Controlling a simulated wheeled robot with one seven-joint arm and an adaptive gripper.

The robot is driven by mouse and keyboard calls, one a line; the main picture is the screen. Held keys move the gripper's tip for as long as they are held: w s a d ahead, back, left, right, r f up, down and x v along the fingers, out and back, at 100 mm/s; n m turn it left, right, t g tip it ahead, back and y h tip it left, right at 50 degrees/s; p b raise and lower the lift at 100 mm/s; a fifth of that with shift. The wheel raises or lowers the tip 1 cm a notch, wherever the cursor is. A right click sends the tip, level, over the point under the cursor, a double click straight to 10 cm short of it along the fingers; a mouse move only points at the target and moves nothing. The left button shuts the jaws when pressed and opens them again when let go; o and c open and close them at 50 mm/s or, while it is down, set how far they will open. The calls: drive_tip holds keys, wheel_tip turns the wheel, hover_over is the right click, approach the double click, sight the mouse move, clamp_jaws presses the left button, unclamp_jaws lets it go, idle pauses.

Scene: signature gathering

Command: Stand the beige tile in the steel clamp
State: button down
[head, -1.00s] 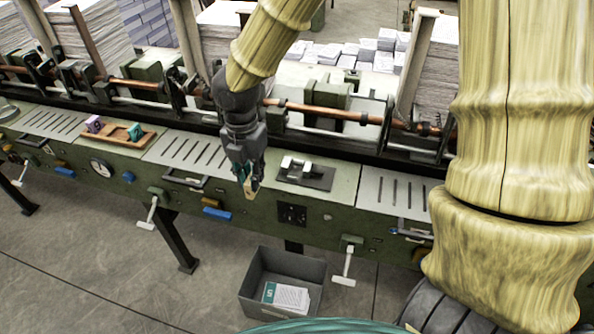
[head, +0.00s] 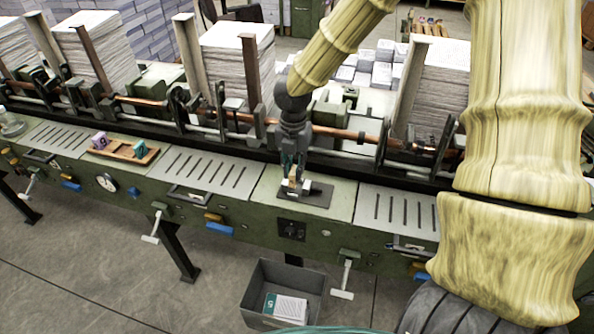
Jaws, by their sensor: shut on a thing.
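My gripper (head: 293,172) points down over the steel clamp and is shut on the beige tile (head: 292,187). The tile shows small and upright below the fingertips. The steel clamp (head: 306,184) sits on a dark base plate (head: 316,198) on the green machine top. The gripper and tile hide the left part of the clamp. I cannot tell whether the tile is between the clamp's jaws or just in front of or above them.
A wooden tray (head: 120,153) with a purple block (head: 98,140) and a teal block (head: 139,148) lies to the left. Slotted plates flank the clamp's place. A copper-coloured rod (head: 345,134) and paper stacks (head: 238,62) stand behind. A grey bin (head: 262,285) with papers is on the floor.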

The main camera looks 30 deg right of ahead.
drive_tip(key=shift+w+d+p, duration=0.1)
drive_tip(key=shift+d+p, duration=0.3)
drive_tip(key=shift+d, duration=0.25)
drive_tip(key=shift+f+p, duration=0.5)
drive_tip(key=shift+f, duration=1.3)
drive_tip(key=shift+f, duration=0.1)
drive_tip(key=c, duration=1.4)
unclamp_jaws()
drive_tip(key=shift+o, duration=0.2)
drive_tip(key=shift+a+r+b, duration=0.1)
drive_tip(key=shift+r+b, duration=0.95)
drive_tip(key=shift+r, duration=5.05)
